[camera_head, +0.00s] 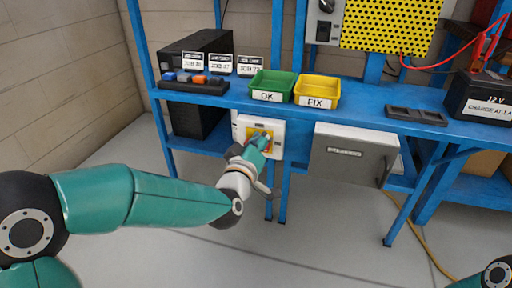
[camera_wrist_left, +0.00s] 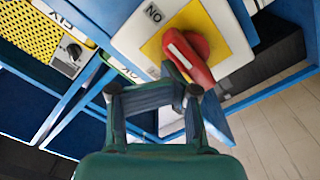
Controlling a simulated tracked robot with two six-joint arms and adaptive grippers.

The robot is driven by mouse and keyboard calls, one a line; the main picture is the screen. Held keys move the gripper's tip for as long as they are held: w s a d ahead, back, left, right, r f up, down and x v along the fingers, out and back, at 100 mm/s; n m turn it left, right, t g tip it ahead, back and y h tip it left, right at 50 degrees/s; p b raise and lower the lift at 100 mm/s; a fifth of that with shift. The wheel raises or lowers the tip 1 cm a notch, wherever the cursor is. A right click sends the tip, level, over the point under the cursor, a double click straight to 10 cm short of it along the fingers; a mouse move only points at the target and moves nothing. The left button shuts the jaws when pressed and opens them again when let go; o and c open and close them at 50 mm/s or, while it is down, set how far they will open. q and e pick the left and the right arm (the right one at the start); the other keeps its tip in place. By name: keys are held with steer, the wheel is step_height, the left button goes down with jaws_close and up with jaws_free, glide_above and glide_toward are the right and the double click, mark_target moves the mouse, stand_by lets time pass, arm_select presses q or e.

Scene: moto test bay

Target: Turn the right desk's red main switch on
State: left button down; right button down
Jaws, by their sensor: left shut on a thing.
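The red main switch has a white-and-yellow plate (camera_head: 279,130) on the front of the blue desk, below the green and yellow bins. In the left wrist view its red handle (camera_wrist_left: 191,58) lies slantwise over the yellow square, with an ON mark (camera_wrist_left: 153,13) on the plate beside it. My left gripper (camera_head: 262,141) is at the switch and hides most of the handle in the head view. My right gripper is out of view.
A green OK bin (camera_head: 272,84) and a yellow FIX bin (camera_head: 317,91) stand on the desk above. A grey drawer box (camera_head: 352,153) hangs right of the switch. A black battery (camera_head: 482,97) is at far right. The floor in front is clear.

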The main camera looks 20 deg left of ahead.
arm_select(q)
steer(key=shift+a+f, duration=0.3)
steer(key=shift+a, duration=0.25)
steer(key=s+b, duration=0.2)
steer(key=s, duration=0.6)
steer(key=shift+a+r, duration=0.15)
steer(key=shift+r, duration=0.1)
